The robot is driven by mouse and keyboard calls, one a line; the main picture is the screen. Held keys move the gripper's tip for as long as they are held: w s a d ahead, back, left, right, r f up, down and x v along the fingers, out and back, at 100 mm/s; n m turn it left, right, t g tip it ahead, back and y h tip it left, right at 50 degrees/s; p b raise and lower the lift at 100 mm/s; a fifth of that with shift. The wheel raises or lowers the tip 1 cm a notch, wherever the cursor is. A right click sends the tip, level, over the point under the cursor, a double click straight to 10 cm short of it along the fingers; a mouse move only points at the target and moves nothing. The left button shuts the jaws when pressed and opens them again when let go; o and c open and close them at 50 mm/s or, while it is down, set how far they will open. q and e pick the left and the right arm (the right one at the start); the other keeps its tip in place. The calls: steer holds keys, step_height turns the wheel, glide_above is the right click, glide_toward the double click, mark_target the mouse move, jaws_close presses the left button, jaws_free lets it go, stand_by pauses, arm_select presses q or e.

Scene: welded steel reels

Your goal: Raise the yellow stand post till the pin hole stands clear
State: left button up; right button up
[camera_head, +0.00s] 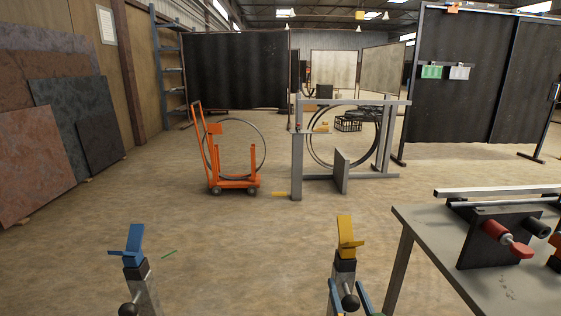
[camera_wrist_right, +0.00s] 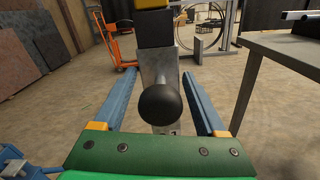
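The yellow stand post (camera_head: 347,238) stands upright at the bottom centre of the head view, with a yellow V-shaped head, a black collar and a grey steel body. Its black ball knob (camera_head: 350,302) faces me. My right gripper (camera_head: 347,286) has its blue fingers apart, one on each side of the post. In the right wrist view the open fingers (camera_wrist_right: 160,76) flank the grey post, with the black knob (camera_wrist_right: 165,104) between them; I see gaps on both sides. I cannot make out the pin hole. My left gripper is not in the head view.
A similar blue-headed stand post (camera_head: 134,245) stands to the left. A grey steel table (camera_head: 420,225) with a red-handled fixture (camera_head: 500,240) is close on the right. An orange cart (camera_head: 232,183) and a grey frame (camera_head: 297,165) stand further back. The floor between is mostly clear.

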mark_target(353, 307)
steer(key=shift+s+d+p, duration=0.15)
steer(key=shift+s+p, duration=0.3)
steer(key=shift+s, duration=3.15)
steer(key=shift+f, duration=0.1)
